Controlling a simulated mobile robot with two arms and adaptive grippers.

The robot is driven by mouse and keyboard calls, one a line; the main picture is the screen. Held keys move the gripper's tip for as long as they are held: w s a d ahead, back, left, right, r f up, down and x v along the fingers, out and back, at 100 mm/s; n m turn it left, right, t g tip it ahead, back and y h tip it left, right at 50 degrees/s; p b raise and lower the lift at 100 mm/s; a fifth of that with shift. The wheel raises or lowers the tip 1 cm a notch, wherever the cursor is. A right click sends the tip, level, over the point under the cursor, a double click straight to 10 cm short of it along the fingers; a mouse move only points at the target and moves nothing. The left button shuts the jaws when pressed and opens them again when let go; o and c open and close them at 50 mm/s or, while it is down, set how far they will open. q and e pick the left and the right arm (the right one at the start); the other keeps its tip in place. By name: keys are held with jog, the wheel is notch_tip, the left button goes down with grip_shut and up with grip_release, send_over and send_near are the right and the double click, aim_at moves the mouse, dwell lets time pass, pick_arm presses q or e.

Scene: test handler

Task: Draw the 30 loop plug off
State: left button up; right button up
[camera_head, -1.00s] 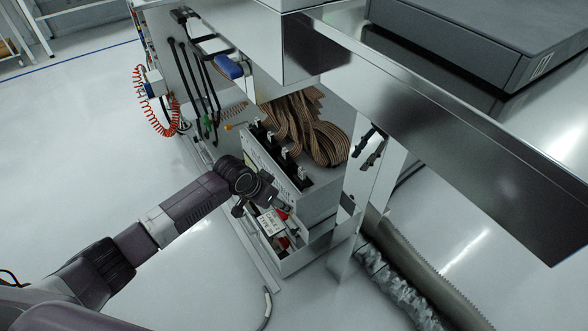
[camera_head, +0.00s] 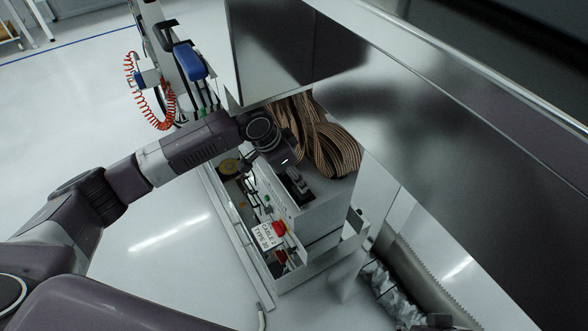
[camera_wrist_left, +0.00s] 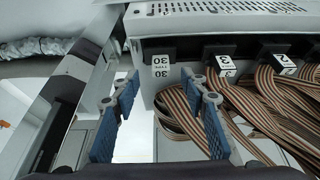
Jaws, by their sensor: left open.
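The 30 loop plug (camera_wrist_left: 157,50) is a black block with a white tag reading 30, seated at the left end of a row on the grey panel in the wrist view. A brown ribbon loop (camera_wrist_left: 180,115) hangs below and beside it. My left gripper (camera_wrist_left: 159,80) is open, its two blue-padded fingers apart, one on each side of the tag in the picture. I cannot tell whether either touches the plug. In the head view my left wrist hangs over the plug row (camera_head: 295,184) and hides part of it. My right gripper is not in view.
More black plugs (camera_wrist_left: 219,50) with white tags and brown ribbon cables stand close to the right. A large metal beam (camera_head: 430,120) hangs overhead at the right. A tray with a sign reading CABLE 2 (camera_head: 266,236) lies below. The floor at left is clear.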

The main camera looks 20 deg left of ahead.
pick_arm(q)
jog(key=shift+b+x, duration=0.8)
jog(key=shift+x, duration=1.85)
jog(key=shift+a, duration=0.1)
jog(key=shift+c, duration=0.6)
grip_shut()
